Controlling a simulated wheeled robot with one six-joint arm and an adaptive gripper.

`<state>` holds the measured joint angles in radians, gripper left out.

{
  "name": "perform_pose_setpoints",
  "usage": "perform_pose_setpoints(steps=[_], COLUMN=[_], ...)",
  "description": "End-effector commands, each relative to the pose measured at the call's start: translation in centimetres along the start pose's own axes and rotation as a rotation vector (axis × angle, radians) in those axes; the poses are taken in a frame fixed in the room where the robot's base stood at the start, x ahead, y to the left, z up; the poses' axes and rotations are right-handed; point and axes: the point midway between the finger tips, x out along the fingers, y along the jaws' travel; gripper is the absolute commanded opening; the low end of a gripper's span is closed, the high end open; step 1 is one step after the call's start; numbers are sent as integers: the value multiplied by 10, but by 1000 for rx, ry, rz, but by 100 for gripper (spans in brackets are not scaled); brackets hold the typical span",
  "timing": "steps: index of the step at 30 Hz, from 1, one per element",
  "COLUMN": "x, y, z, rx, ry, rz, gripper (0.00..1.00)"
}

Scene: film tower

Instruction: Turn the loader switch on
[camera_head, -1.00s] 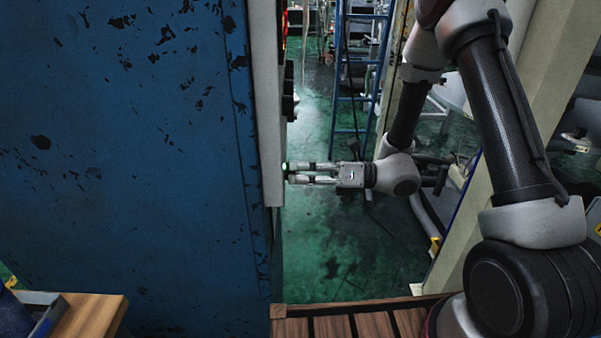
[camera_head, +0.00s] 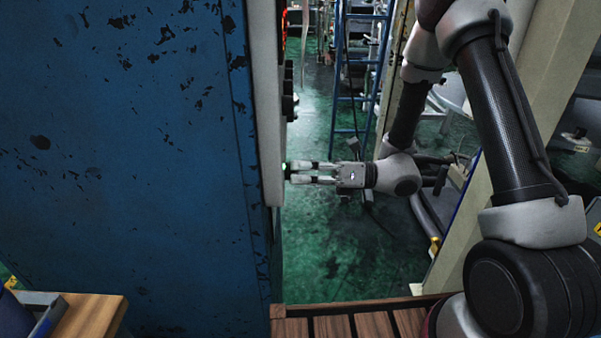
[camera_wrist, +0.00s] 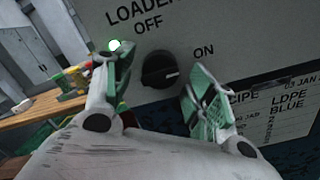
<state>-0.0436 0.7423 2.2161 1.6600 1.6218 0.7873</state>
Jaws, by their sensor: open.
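The loader switch is a round black knob (camera_wrist: 158,72) on a grey panel lettered LOADER, with OFF above the knob and ON to its upper right. Its white pointer line points right, toward the ON side. A lit lamp (camera_wrist: 114,45) glows at the left of the knob, partly behind my left finger; its green glow also shows in the head view (camera_head: 287,168). My gripper (camera_head: 302,173) is open at the panel face. In the wrist view my fingers (camera_wrist: 163,82) stand on either side of the knob, apart from it. In the head view the knob is hidden.
A big blue scuffed cabinet (camera_head: 120,150) fills the left of the head view. More dark knobs (camera_head: 288,95) stick out of the panel edge farther back. A blue ladder (camera_head: 358,100) stands behind my arm. A slatted wooden surface (camera_head: 345,324) lies below. Green floor is open between.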

Motion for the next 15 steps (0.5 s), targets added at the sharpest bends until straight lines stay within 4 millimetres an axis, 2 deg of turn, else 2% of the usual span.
perform_pose_setpoints(steps=[5, 15], x=[-25, -97], y=[-1, -1], z=[1, 0], rx=[0, 0], ry=[-4, -2], rz=[-5, -4], gripper=[56, 56])
